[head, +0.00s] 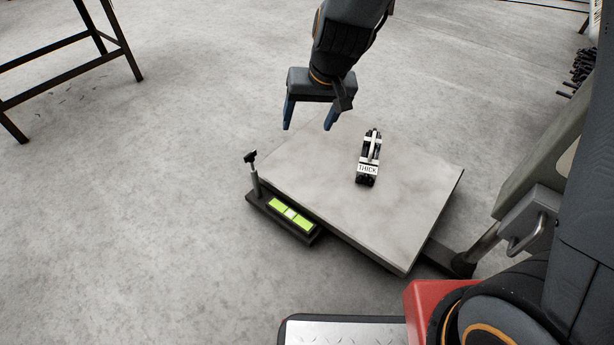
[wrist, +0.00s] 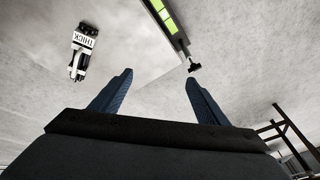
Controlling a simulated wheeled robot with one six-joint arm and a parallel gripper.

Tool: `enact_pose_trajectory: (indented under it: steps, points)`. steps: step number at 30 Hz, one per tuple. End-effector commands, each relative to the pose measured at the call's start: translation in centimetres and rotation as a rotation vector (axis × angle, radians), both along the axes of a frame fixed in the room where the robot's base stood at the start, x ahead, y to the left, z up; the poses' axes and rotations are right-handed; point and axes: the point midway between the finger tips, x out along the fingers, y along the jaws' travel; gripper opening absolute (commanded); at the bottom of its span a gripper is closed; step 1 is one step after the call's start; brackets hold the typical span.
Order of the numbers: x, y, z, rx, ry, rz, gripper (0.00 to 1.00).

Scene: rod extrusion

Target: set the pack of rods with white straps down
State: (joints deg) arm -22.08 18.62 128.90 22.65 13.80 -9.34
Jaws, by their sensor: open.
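The pack of rods with white straps (head: 368,160) lies on the pale grey platform top (head: 310,190), right of its middle. Its dark rods are bound by white straps, and a white label reads "THICK". It also shows at the upper left of the wrist view (wrist: 82,50). My gripper (head: 308,128) is open and empty, with two blue fingers apart, near the far left edge of the platform top. In the wrist view the gap between the fingers (wrist: 160,82) holds nothing. The pack is clear of my gripper.
A green-lit panel (head: 292,216) and a short dark post (head: 254,175) stand at the platform's left side. A dark metal frame (head: 75,60) is at the upper left. A dark pile of rods (head: 582,68) is at the right edge. The concrete floor at left is clear.

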Motion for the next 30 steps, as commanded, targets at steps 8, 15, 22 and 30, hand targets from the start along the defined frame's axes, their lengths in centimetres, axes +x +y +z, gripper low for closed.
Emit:
enact_pose_trajectory:
  steps: [8, 15, 22, 30]
  points:
    - [-13.4, 2.9, 7.4, -0.021, 0.1, 0.227, 0.69]
    - [-23.3, 1.1, 10.6, -0.084, 0.173, 0.377, 0.69]
    - [-27.1, -0.5, 11.5, -0.123, 0.201, 0.433, 0.69]
    - [-27.3, -0.6, 11.5, -0.126, 0.204, 0.436, 0.69]
